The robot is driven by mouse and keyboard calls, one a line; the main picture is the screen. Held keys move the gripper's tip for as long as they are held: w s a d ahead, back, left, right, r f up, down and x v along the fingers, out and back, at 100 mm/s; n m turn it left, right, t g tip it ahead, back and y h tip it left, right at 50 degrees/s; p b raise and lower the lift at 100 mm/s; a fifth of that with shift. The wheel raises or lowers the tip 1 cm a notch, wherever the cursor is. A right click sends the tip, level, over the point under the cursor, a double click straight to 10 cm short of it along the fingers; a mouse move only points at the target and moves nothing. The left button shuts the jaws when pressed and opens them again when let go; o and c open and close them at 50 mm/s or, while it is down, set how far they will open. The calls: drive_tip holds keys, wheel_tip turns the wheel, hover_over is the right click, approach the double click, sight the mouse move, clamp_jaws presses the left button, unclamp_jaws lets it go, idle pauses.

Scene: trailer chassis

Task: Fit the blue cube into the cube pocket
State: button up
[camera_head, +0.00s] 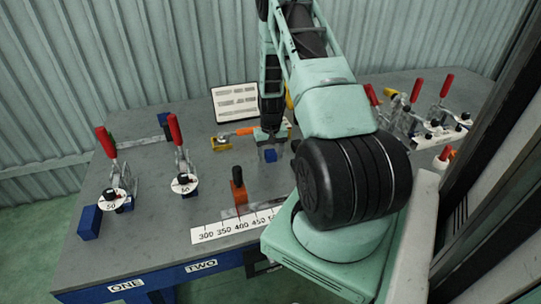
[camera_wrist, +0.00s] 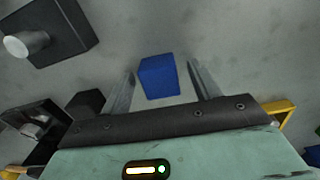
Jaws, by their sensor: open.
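A small blue cube (camera_wrist: 159,77) lies on the grey table (camera_head: 215,160), and it also shows in the head view (camera_head: 270,155) below my gripper. My gripper (camera_wrist: 163,72) points down with its fingers apart, one on each side of the cube in the picture. A gap shows between the cube and the right finger; whether the left finger touches it I cannot tell. In the head view my gripper (camera_head: 268,147) is close over the cube. I cannot make out the cube pocket in either view.
Red-handled clamps (camera_head: 109,165) with white discs stand at the left, by a larger blue block (camera_head: 89,222). An orange-handled tool (camera_head: 236,133) lies just left of my gripper. An orange slider (camera_head: 238,192) and number scale (camera_head: 235,226) are in front. More clamps (camera_head: 416,92) stand right.

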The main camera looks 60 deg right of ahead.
drive_tip(key=c, duration=1.1)
